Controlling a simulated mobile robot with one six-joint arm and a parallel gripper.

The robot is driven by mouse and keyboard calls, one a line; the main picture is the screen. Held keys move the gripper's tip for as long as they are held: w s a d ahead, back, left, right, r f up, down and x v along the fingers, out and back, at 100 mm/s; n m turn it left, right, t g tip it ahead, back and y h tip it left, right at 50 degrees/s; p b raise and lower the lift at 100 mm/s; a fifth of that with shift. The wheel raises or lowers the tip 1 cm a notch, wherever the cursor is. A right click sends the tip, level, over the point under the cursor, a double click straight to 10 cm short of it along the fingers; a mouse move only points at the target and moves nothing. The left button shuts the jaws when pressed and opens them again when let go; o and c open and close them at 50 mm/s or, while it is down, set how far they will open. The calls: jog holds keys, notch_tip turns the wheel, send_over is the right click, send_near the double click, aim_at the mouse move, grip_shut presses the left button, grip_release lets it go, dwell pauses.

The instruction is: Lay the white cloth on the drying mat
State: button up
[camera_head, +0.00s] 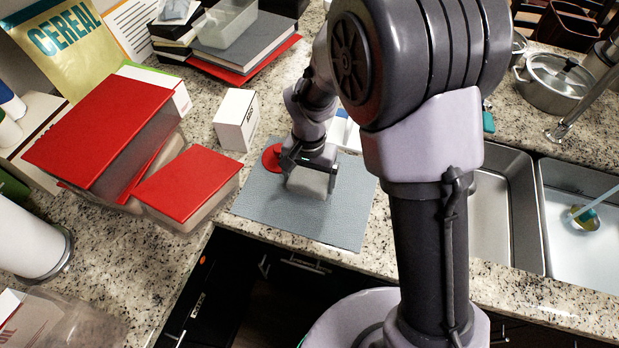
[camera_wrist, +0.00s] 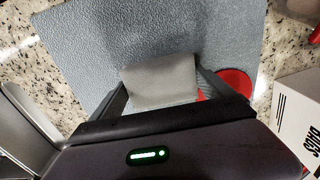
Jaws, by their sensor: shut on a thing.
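The white cloth (camera_head: 308,182) is a pale, greyish folded piece held at the end of my gripper (camera_head: 308,166). In the wrist view the cloth (camera_wrist: 160,82) sits between the two dark fingers of my gripper (camera_wrist: 163,92), which is shut on it. The drying mat (camera_head: 270,215) is a flat blue-grey textured sheet on the granite counter. The cloth is over the mat, low and near its middle; I cannot tell whether it touches. The mat (camera_wrist: 95,50) fills most of the upper wrist view. My arm hides part of the mat's far side in the head view.
A red round thing (camera_head: 271,157) lies at the mat's far left edge. A white box (camera_head: 237,120) stands beyond it. Red books (camera_head: 187,184) are left of the mat. The sink (camera_head: 507,215) is to the right. The front of the mat is bare.

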jog(key=o, duration=0.9)
jog(key=shift+f, duration=0.15)
notch_tip(320, 180, up, 13)
jog(key=p, duration=0.4)
notch_tip(320, 180, up, 9)
jog(key=t+y, duration=0.1)
jog(key=t, duration=0.1)
send_over(309, 179)
jog(key=s+d, duration=0.5)
jog(key=s+d+r+t, duration=0.1)
jog(key=s, duration=0.3)
jog(key=s+d+r+t, duration=0.1)
jog(key=s+r, duration=0.1)
jog(key=s, duration=0.2)
jog(key=s+d+r+t+y, duration=0.1)
jog(key=s+d+r, duration=0.1)
jog(key=s, duration=0.2)
jog(key=shift+s+r+t, duration=0.25)
jog(key=shift+s+t, duration=0.1)
jog(key=shift+t, duration=0.05)
notch_tip(309, 179, down, 8)
jog(key=b, duration=0.8)
